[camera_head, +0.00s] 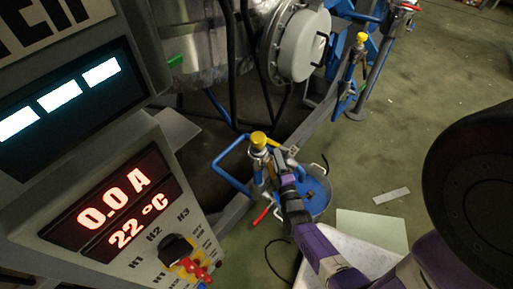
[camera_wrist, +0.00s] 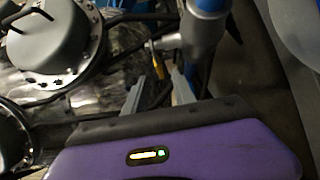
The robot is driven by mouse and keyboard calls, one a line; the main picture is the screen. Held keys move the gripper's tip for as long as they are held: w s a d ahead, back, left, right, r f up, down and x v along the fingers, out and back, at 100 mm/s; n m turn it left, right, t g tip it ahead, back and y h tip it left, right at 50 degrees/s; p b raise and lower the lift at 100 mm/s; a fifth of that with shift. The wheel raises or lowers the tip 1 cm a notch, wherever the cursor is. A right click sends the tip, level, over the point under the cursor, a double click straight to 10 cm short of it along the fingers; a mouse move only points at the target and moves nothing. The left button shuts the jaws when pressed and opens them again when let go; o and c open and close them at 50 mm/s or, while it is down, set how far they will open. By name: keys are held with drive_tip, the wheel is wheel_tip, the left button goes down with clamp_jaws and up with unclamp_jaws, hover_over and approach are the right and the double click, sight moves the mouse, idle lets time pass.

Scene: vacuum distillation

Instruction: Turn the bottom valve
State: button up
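A valve with a yellow cap (camera_head: 258,140) stands low beside the vessel, above a blue frame in the head view. My gripper (camera_head: 276,158) is close to it on its right, at the end of my purple arm. In the wrist view the two fingers of my gripper (camera_wrist: 158,88) are apart, with nothing between them. A thin yellow part (camera_wrist: 153,52), perhaps a valve handle, shows just beyond the fingertips, beside a grey pipe (camera_wrist: 203,35). I cannot tell whether a finger touches it. A red handle (camera_head: 262,214) sits lower down, left of the blue round base.
A control panel (camera_head: 110,215) with displays and knobs fills the left. The metal vessel (camera_head: 205,45) with a round flange (camera_head: 303,45) stands behind. Another yellow-capped valve (camera_head: 362,38) is farther back. A blue round base (camera_head: 316,198) lies below my gripper. Green floor is open on the right.

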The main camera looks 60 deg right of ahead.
sight(272, 142)
drive_tip(key=b+x, duration=0.2)
drive_tip(key=x, duration=0.5)
drive_tip(key=shift+w+d, duration=0.2)
drive_tip(key=shift+c, duration=0.2)
clamp_jaws()
idle(1.1)
